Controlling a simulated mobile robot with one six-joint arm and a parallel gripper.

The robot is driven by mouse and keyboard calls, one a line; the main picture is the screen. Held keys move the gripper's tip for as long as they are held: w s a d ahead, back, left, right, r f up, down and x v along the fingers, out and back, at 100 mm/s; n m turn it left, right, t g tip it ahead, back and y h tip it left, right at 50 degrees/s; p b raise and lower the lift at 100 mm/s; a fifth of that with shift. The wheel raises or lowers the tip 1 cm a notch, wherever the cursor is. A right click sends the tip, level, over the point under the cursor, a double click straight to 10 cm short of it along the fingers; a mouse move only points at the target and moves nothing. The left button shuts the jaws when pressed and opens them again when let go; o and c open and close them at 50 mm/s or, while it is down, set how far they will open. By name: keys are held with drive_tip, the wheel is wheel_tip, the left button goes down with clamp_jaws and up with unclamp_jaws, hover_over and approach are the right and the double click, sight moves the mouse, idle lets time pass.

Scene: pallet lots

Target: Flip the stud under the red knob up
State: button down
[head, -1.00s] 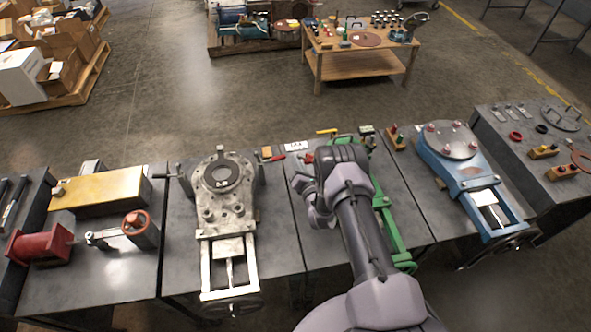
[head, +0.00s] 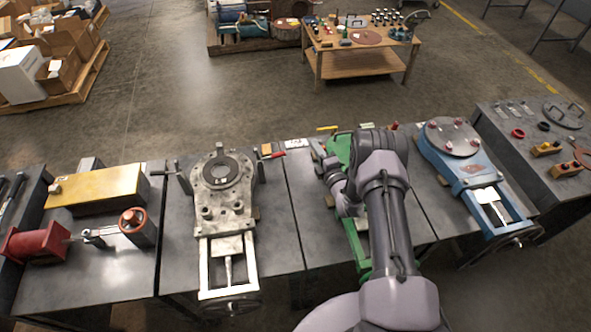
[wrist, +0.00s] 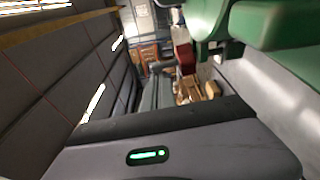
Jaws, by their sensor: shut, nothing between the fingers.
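A green fixture (head: 338,152) lies on the bench mostly behind my arm in the head view. Its green body (wrist: 265,25) fills the wrist view's upper right. My gripper (wrist: 150,155) shows in the wrist view only as a dark body with a green light; its fingertips are not distinct, and I see nothing held. In the head view my wrist is over the green fixture. A red-ended handle (head: 273,155) sticks out at the silver fixture's right. Several red knobs (head: 433,126) stand on the blue fixture's disc. I cannot tell which knob has the stud under it.
The silver fixture (head: 222,200) stands left of my arm, the blue fixture (head: 465,165) right of it. The floor (head: 200,90) behind the benches is open.

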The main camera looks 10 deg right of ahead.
drive_tip(key=shift+d+r, duration=0.15)
drive_tip(key=shift+d, duration=0.5)
drive_tip(key=shift+d+b, duration=0.1)
drive_tip(key=shift+b, duration=0.2)
